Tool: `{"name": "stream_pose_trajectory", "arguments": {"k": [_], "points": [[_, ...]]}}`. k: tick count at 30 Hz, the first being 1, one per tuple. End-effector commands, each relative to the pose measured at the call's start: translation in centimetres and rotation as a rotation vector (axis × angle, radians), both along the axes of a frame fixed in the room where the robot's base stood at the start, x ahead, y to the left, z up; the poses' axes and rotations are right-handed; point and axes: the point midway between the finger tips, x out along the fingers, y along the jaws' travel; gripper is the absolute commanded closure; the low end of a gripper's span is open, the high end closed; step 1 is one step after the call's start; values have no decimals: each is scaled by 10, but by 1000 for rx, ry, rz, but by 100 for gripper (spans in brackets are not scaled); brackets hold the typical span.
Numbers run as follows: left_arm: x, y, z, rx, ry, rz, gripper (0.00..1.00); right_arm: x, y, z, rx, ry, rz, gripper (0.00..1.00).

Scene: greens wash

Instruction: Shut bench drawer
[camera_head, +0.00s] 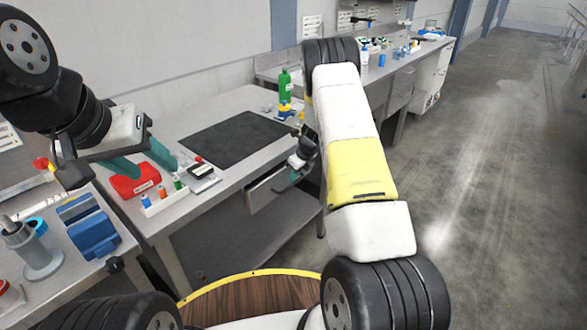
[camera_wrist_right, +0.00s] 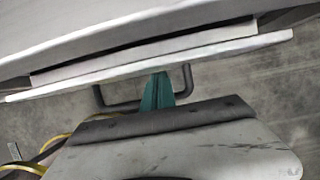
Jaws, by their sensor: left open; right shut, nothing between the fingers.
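The bench drawer (camera_head: 262,190) hangs under the grey workbench with the dark mat. In the right wrist view its front panel (camera_wrist_right: 215,50) stands a little out from the bench edge, with a narrow gap showing behind it. A dark bar handle (camera_wrist_right: 188,78) sticks out from the front. My right gripper (camera_wrist_right: 158,92) is shut and empty, its teal fingertips at the handle, between its two ends; contact is unclear. In the head view the right gripper (camera_head: 291,180) is in front of the drawer, partly hidden by my arm. My left gripper (camera_head: 150,160) is open and empty above the bench.
On the bench are a black mat (camera_head: 235,142), a green bottle (camera_head: 285,88), a red box (camera_head: 136,181) and a white rack of small bottles (camera_head: 162,200). A blue device (camera_head: 95,235) stands at the left. Open floor lies to the right.

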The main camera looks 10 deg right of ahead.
Motion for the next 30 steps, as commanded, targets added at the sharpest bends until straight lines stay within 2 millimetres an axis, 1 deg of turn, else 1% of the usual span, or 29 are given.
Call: {"name": "stream_pose_trajectory", "arguments": {"k": [3,9,24,26,30], "points": [[0,0,0,0,0,0,49,11,8,-1,-2,0,2,100],[0,0,0,0,0,0,49,20,15,0,-1,-1,0,100],[0,0,0,0,0,0,49,26,21,3,3,-10,2,100],[0,0,0,0,0,0,49,26,20,5,4,-11,2,100],[0,0,0,0,0,0,49,22,9,22,4,-13,0,100]]}}
